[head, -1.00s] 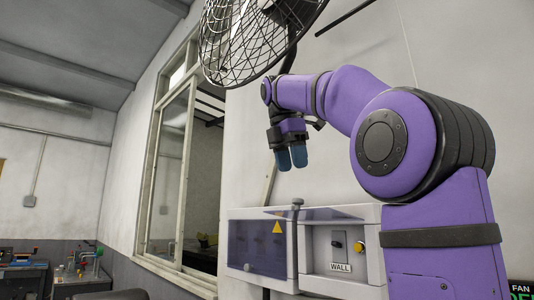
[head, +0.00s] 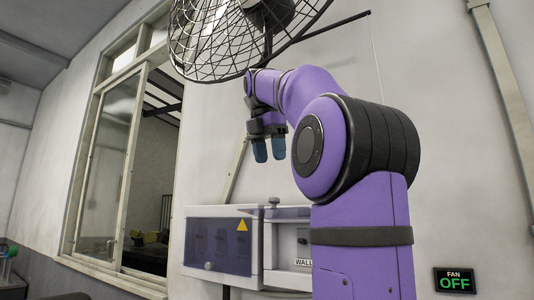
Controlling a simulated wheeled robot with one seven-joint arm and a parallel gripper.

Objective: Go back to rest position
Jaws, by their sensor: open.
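My gripper (head: 269,150) hangs from my purple arm near the middle of the head view, with its blue fingertips pointing down. The two fingers are apart and nothing shows between them. It is in front of the wall, above the grey switch box and below the fan. My arm is bent, with the upright link at the lower right and the forearm reaching away to the upper left.
A caged wall fan (head: 235,35) is close above my gripper. A switch box (head: 220,242) with a clear cover and a yellow warning triangle is below. A window (head: 120,170) is on the left.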

